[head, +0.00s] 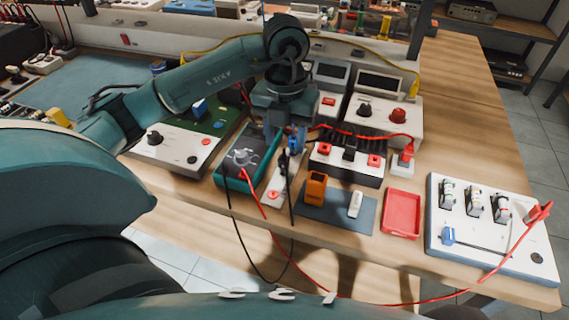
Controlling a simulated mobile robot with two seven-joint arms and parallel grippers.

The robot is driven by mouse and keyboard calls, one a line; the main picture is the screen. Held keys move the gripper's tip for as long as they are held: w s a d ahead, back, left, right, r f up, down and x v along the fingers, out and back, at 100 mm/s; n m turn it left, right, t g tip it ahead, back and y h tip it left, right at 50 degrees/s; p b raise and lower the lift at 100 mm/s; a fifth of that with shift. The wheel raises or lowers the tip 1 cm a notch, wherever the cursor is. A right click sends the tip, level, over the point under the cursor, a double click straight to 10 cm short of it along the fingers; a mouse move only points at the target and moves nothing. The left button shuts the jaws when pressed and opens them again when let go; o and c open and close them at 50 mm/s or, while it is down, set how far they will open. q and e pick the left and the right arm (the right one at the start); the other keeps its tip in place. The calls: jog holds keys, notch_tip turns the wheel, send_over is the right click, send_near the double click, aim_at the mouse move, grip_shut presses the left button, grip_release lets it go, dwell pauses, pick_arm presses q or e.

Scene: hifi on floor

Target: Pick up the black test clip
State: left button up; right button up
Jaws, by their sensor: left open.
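The black test clip (284,163) appears as a small dark upright piece above a narrow white strip (281,188) near the front of the bench. A thin black lead hangs from this area in a loop over the bench's front edge. My left gripper (285,142) points down just above and behind the clip, with its jaws open. The gripper partly hides the clip's top, and I cannot tell whether they touch. A blue piece (293,143) shows between or just beside the fingers. My right gripper is not in view.
An orange block (316,186) and a white piece (355,204) sit on a dark mat to the right. A red tray (402,214) and a white switch board (490,259) lie farther right. Red leads cross the front.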

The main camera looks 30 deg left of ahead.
aim_at(284, 158)
pick_arm(q)
jog(key=shift+a+f, duration=0.15)
jog(key=shift+f, duration=3.05)
jog(key=c, duration=0.9)
